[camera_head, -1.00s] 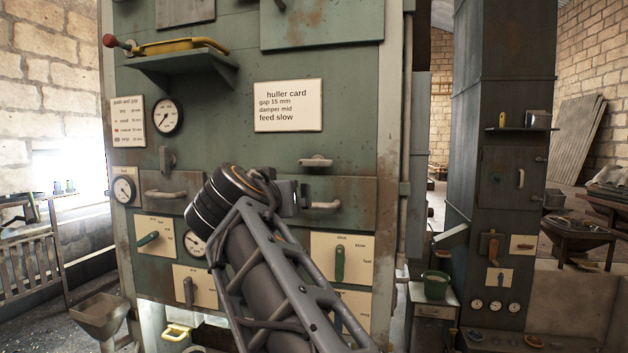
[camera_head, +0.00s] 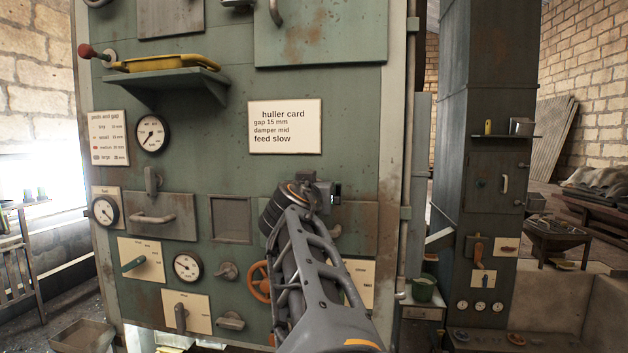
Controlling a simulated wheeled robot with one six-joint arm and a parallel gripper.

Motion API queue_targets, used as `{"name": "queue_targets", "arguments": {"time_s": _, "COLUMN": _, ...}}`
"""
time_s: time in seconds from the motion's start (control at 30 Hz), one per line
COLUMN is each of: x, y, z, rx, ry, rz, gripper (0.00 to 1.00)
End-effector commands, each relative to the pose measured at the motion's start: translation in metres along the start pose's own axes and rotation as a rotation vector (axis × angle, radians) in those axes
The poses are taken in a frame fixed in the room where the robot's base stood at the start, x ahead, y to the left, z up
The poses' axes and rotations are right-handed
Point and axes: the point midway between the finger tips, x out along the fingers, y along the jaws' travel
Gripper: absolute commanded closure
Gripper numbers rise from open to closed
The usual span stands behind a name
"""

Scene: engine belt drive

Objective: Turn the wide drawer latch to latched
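A wide drawer (camera_head: 355,222) is set in the green machine front, right of centre, with part of its pale bar handle (camera_head: 335,231) showing. My gripper (camera_head: 333,193) is in front of the drawer's upper edge, seen from behind. It hides the spot above the drawer where a pale horizontal latch showed earlier. I cannot tell whether my gripper touches that latch, nor how its fingers stand. A second latch (camera_head: 152,181) is upright above the narrower left drawer (camera_head: 175,215).
A huller card (camera_head: 285,127) hangs above my gripper. Gauges and knobs fill the lower left.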

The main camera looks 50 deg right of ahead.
Motion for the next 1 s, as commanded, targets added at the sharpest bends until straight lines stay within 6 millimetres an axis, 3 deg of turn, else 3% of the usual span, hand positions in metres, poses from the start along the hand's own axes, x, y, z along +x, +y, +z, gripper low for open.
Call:
{"name": "queue_targets", "arguments": {"time_s": 0.47, "x": 0.0073, "y": 0.002, "z": 0.0004, "rx": 0.001, "ry": 0.0, "rz": -0.002, "gripper": 0.0}}
{"name": "queue_targets", "arguments": {"time_s": 0.87, "x": 0.0072, "y": 0.0022, "z": 0.0002, "rx": 0.0, "ry": 0.0, "rz": -0.001, "gripper": 0.38}}
{"name": "queue_targets", "arguments": {"time_s": 1.0, "x": 0.0072, "y": 0.0022, "z": 0.0004, "rx": -0.005, "ry": 0.0, "rz": -0.001, "gripper": 0.39}}
